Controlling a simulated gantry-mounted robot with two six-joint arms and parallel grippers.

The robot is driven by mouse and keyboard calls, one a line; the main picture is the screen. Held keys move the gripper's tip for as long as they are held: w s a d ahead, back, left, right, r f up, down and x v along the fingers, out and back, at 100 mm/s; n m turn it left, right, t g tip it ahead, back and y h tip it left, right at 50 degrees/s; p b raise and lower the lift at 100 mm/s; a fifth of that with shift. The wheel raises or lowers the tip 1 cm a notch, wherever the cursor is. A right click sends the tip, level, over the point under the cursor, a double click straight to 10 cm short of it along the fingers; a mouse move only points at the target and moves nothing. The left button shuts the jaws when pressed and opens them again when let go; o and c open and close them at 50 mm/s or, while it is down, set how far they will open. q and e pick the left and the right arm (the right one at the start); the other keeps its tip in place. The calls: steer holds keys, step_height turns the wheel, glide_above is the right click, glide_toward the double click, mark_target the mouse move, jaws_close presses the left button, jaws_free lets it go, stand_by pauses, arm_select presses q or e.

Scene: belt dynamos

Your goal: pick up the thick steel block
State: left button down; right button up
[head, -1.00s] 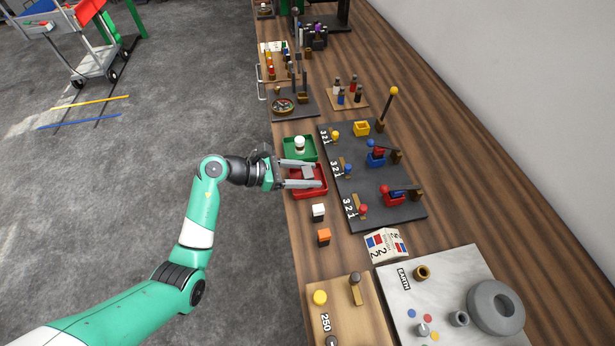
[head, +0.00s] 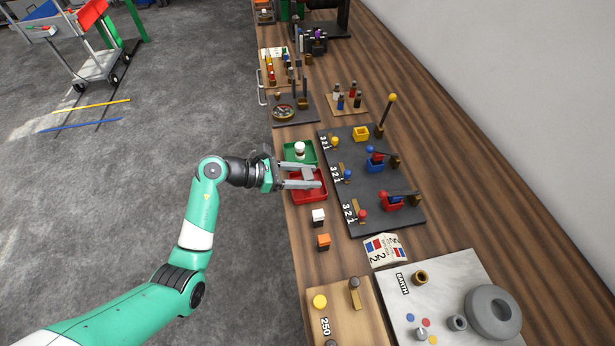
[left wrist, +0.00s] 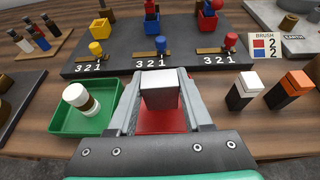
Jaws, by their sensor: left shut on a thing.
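The thick steel block is a plain grey metal block (left wrist: 160,90), held between the two fingers of my left gripper (left wrist: 160,98) in the left wrist view. In the head view my left gripper (head: 304,178) is over the red tray (head: 312,198), shut on the block (head: 307,174). The red tray shows below and behind the block in the left wrist view (left wrist: 160,122). I cannot tell whether the block's underside touches the tray. My right gripper is not in view.
A green tray (head: 289,157) with a white-capped bottle (head: 300,149) stands beside the red tray. White-topped (head: 318,217) and orange-topped (head: 323,241) blocks stand nearer the front. The dark switch board (head: 350,190) lies to the right, with small levers and coloured boxes.

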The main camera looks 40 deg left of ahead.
arm_select(q)
steer(key=s+d+r+p, duration=0.7)
steer(key=s+d+r, duration=0.2)
steer(key=s+r, duration=0.1)
steer(key=shift+s+r, duration=0.35)
steer(key=shift+r, duration=0.25)
